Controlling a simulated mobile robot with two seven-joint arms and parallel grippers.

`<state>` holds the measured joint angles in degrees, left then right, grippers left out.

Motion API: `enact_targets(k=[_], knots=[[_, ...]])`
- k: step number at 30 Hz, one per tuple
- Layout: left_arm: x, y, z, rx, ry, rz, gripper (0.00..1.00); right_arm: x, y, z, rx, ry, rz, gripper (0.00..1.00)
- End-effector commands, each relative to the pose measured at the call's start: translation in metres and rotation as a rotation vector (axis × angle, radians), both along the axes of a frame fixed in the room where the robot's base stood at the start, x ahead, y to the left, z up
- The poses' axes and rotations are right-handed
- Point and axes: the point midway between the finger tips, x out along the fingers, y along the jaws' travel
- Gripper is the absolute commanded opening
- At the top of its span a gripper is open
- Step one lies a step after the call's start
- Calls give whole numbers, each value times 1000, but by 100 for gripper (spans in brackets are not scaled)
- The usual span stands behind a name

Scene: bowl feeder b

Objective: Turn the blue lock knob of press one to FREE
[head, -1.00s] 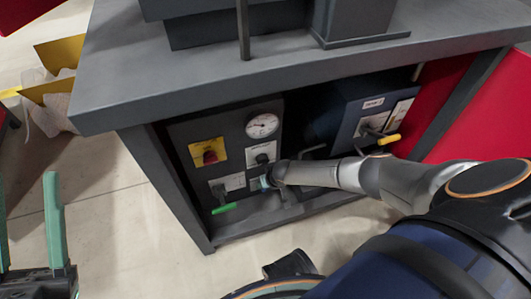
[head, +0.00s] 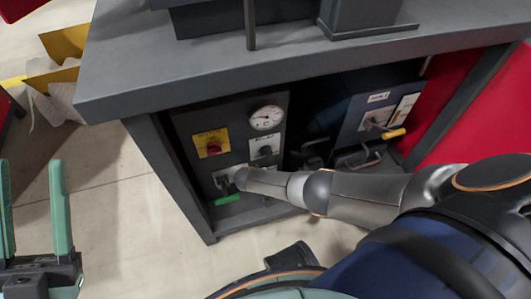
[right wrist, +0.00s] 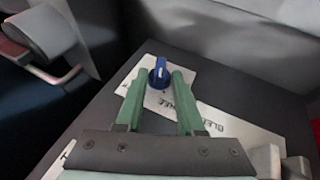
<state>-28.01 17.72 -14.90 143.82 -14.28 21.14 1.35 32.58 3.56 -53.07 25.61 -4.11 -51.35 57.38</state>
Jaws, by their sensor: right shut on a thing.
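The blue lock knob (right wrist: 160,72) shows in the right wrist view, on a pale lettered plate on a dark panel. Its raised grip runs roughly up and down in that picture. I cannot read all the lettering. My right gripper (right wrist: 158,82) has its green fingers on either side of the knob and is shut on it. My left gripper (head: 35,215) is open and empty over the floor at the far left.
A yellow-handled lever (head: 393,133) is on the right unit. The grey bench top (head: 180,85) overhangs them.

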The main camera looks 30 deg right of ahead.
Motion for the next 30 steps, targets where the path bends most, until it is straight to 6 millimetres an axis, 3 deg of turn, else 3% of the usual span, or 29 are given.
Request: enact_targets(k=[21,22,25,30], knots=[[0,-1,-3,-8,5,0,50,-2,0,-2,-49,16,-5,0],[0,-1,-3,-8,6,0,50,-2,-1,-2,-48,16,-5,38],[0,-1,-3,-7,5,1,50,-2,0,-2,-49,15,-4,48],[0,-1,-3,-7,5,1,50,-1,0,-1,-48,14,-2,48]])
